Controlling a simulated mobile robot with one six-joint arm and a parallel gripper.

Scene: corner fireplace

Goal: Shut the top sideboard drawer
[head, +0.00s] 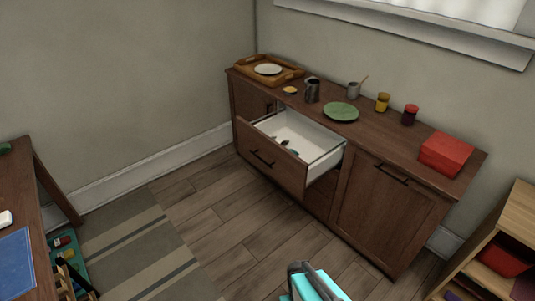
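The dark wooden sideboard (368,202) stands against the back wall. Its top drawer (270,160) is pulled well out, with its front towards the left and the floor. The drawer has white inner walls and a dark bar handle on its front. Several small items, dark and greenish, lie inside; they are too small to name. A turquoise and dark grey part of my arm shows at the bottom edge, apart from the drawer in the picture. My gripper's fingers cannot be seen.
On the sideboard top are a wooden tray (295,74) with a plate, a green plate (341,112), jars, cups and a red box (445,153). A desk (22,200) is at left, a shelf unit (510,225) at right. Floor before the drawer is clear; a striped rug (125,255) lies left.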

